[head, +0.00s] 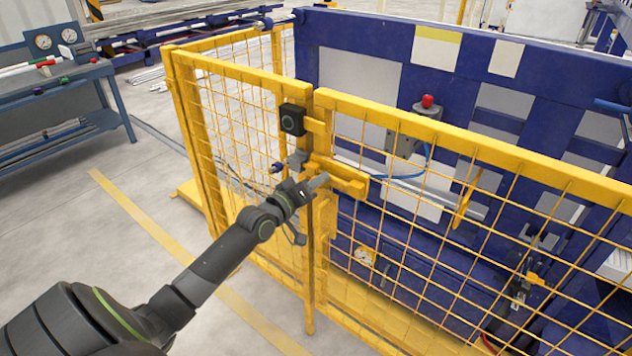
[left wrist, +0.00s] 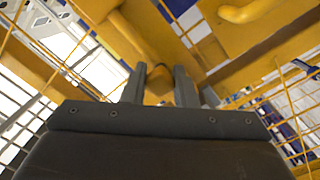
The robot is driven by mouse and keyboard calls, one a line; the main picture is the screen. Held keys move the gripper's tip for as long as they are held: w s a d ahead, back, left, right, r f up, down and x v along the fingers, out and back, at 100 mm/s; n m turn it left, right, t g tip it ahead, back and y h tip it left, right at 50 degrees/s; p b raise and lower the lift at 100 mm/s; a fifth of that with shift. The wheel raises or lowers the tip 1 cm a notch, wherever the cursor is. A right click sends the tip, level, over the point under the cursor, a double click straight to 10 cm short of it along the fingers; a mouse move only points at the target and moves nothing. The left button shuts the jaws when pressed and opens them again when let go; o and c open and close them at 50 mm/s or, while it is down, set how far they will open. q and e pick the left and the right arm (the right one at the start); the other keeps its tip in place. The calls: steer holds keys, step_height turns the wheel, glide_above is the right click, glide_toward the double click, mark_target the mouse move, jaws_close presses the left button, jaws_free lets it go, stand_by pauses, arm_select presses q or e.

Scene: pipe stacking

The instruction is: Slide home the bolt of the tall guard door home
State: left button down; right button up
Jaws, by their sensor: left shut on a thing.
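The tall guard door (head: 440,135) is a yellow mesh panel that stands in line with the yellow fence post, with a narrow upright gap between them. Its bolt assembly (head: 348,182) is a yellow horizontal bar on the door's left edge. My left gripper (head: 314,184) is at the left end of this assembly. In the left wrist view its two grey fingers (left wrist: 159,85) are shut on a yellow bolt handle (left wrist: 155,88), which shows between them. The gripper hides part of the bolt, so I cannot tell how far it is slid. My right gripper is not in view.
A grey block (head: 297,158) is beside the gap. A blue machine (head: 365,55) stands behind the mesh. A blue workbench (head: 65,85) is at left; the floor between is clear.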

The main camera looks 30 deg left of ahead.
arm_select(q)
steer(key=shift+w+r, duration=0.1)
steer(key=shift+r, duration=0.2)
steer(key=c, duration=1.4)
jaws_free()
steer(key=shift+a, duration=0.2)
steer(key=shift+o, duration=1.2)
steer(key=shift+a+f, duration=0.1)
steer(key=shift+f, duration=0.2)
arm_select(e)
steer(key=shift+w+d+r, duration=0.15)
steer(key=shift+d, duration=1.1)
arm_select(q)
steer(key=s+a+p, duration=0.2)
steer(key=s+p, duration=0.3)
steer(key=s, duration=1.2)
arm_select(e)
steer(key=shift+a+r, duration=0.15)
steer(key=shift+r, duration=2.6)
arm_select(q)
steer(key=shift+s+a, duration=0.1)
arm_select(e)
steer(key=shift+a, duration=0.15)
